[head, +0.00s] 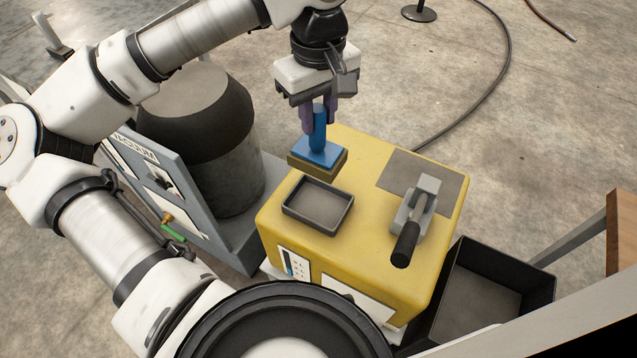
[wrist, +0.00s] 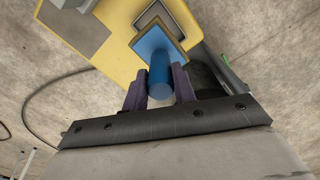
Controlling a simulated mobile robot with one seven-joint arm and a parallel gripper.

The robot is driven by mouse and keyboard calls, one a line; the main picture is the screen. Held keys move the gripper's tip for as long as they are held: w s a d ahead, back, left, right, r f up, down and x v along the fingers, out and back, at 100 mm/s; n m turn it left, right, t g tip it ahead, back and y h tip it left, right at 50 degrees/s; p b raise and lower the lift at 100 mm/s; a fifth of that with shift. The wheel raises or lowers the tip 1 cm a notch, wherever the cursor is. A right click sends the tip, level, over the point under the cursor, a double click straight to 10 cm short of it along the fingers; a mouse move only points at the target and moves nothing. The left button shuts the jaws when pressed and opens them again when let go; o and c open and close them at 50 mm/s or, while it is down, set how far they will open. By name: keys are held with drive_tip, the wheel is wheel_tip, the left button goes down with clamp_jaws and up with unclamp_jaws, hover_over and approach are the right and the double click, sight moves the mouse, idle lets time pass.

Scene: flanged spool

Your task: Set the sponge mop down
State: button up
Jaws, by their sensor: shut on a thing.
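The sponge mop has a blue handle and blue plate (head: 321,151) over a yellowish-brown sponge pad (head: 317,166). My gripper (head: 319,112) is shut on its upright blue handle, with purple fingers on either side. In the head view the mop is above the yellow cabinet (head: 372,235), behind a shallow dark tray (head: 318,205); it looks apart from the top. In the wrist view the blue handle (wrist: 160,75) is between the fingers (wrist: 160,88), and the plate hides part of the tray (wrist: 155,18). The sponge's underside is hidden.
A grey lever clamp with a black handle (head: 406,245) stands on the cabinet's right side, by a grey patch (head: 420,180). A dark open bin (head: 490,300) is at the right. A grey vacuum unit with a dark drum (head: 200,135) stands at the left. A hose (head: 490,85) lies on the floor.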

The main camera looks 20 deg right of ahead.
wheel_tip(320, 180, down, 16)
drive_tip(key=p, duration=0.1)
drive_tip(key=shift+r, duration=0.15)
drive_tip(key=shift+f+b, duration=0.2)
drive_tip(key=shift+b, duration=0.15)
drive_tip(key=o, duration=1)
drive_tip(key=shift+r, duration=0.1)
drive_tip(key=shift+c, duration=0.2)
drive_tip(key=shift+r, duration=0.1)
